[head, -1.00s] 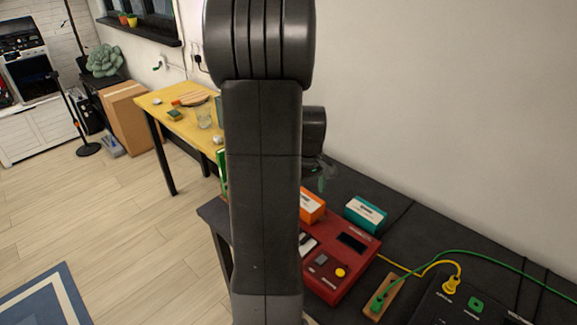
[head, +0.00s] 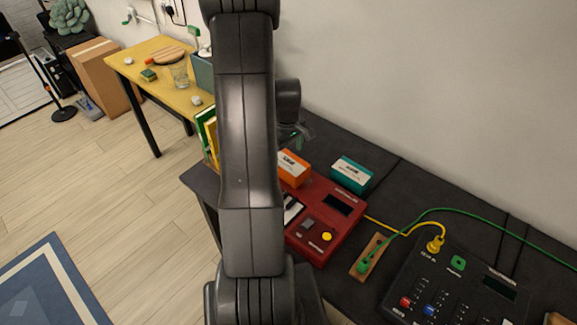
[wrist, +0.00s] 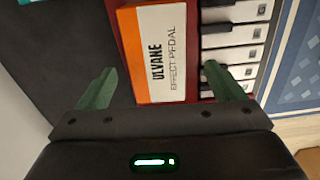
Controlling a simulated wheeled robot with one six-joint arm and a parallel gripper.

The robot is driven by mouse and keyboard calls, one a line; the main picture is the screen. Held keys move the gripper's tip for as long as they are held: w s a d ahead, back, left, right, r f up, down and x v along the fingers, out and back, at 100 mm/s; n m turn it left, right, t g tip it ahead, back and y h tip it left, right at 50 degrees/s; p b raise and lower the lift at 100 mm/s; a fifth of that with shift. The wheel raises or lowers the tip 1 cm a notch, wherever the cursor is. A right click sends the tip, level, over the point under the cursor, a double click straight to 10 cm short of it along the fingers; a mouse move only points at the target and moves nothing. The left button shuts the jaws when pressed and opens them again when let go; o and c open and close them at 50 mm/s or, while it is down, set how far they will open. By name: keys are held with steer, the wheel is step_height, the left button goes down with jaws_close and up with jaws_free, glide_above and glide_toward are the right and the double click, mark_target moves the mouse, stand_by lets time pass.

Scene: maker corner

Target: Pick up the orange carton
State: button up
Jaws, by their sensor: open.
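In the wrist view the orange carton (wrist: 158,50), with a white label reading "ULVANE EFFECT PEDAL", lies between and ahead of my two green fingertips. My gripper (wrist: 165,88) is open, with the left finger clear to the left of the carton and the right finger over the piano keys. Nothing is held. In the head view the gripper is small and mostly hidden behind my arm.
The red keyboard device (head: 325,218) sits right against the carton's near side. A teal carton (head: 351,175) stands to the right. Green and yellow books (head: 207,135) stand to the left. A black mixer (head: 455,285) and cables lie at the right. Bare dark table lies behind the cartons.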

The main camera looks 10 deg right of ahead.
mark_target(289, 160)
steer(key=shift+d+f+p, duration=0.2)
steer(key=shift+f+p, duration=0.45)
steer(key=shift+f, duration=1.85)
steer(key=shift+c, duration=0.4)
steer(key=c, duration=1.1)
steer(key=shift+r, duration=0.1)
steer(key=shift+c, duration=0.2)
